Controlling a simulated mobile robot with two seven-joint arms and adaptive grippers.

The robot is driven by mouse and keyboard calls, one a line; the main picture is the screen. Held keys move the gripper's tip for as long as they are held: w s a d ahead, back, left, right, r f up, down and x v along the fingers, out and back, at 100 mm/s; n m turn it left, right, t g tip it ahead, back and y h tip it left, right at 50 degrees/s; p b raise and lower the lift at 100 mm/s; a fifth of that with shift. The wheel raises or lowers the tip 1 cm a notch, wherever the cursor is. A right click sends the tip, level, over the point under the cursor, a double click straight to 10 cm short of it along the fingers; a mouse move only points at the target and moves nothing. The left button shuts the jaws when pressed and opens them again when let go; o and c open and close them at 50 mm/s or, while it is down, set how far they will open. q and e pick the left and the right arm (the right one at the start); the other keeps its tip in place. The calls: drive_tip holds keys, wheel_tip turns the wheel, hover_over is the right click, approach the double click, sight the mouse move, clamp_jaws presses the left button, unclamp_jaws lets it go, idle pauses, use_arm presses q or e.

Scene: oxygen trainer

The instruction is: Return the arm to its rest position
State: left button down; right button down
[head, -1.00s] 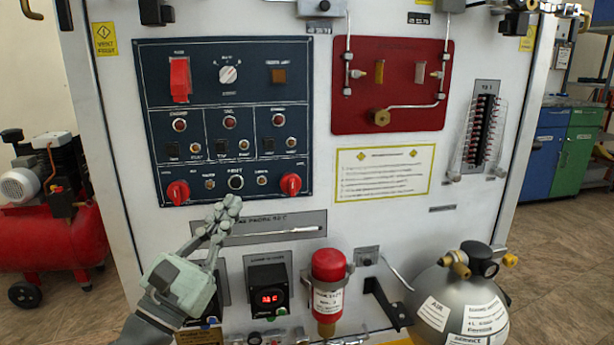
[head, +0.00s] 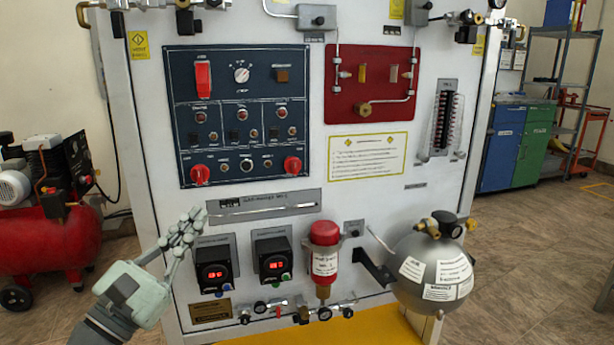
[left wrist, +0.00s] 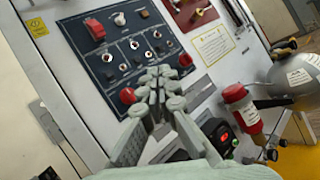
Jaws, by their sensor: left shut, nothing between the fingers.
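My left gripper (head: 183,229) is shut and empty. In the head view it is at the lower left, in front of the white trainer panel (head: 150,150), left of the two black display units (head: 214,268). It overlaps the panel's left part below the blue control panel (head: 240,115). In the left wrist view the closed fingers (left wrist: 160,85) point toward the blue control panel (left wrist: 115,40), and they hide part of its lower edge. I cannot tell how far the fingertips are from the panel. My right gripper is in neither view.
A red bottle (head: 324,255) and a grey tank (head: 430,270) are mounted at the panel's lower right. Valves (head: 270,308) line its bottom edge above a yellow base (head: 370,328). A red compressor (head: 45,245) stands at the left. Floor (head: 540,250) is open at the right.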

use_arm(q)
drive_tip(key=s+a+f+m+g+y, duration=0.1)
drive_tip(key=a+f+m+g+y, duration=0.15)
drive_tip(key=f+m, duration=0.55)
drive_tip(key=s+a+f+m+g+y, duration=0.15)
drive_tip(key=f+m+g, duration=0.25)
drive_tip(key=f, duration=0.7)
drive_tip(key=s+a+f+m+g+y, duration=0.1)
drive_tip(key=s+a+f+m+g, duration=0.2)
drive_tip(key=f+m, duration=0.5)
drive_tip(key=s+a+f+m+g+y, duration=0.7)
drive_tip(key=s+a+f+m+y, duration=0.35)
drive_tip(key=s+a+f, duration=0.7)
drive_tip(key=d+f+n+h, duration=0.1)
drive_tip(key=d+f+h, duration=0.1)
drive_tip(key=d, duration=0.5)
drive_tip(key=d+f+n+h, duration=0.1)
drive_tip(key=d+f, duration=0.3)
drive_tip(key=d, duration=0.4)
drive_tip(key=shift+s+d+n+g+h, duration=0.15)
drive_tip(key=shift+s+n+g+h, duration=0.15)
drive_tip(key=shift+n, duration=0.25)
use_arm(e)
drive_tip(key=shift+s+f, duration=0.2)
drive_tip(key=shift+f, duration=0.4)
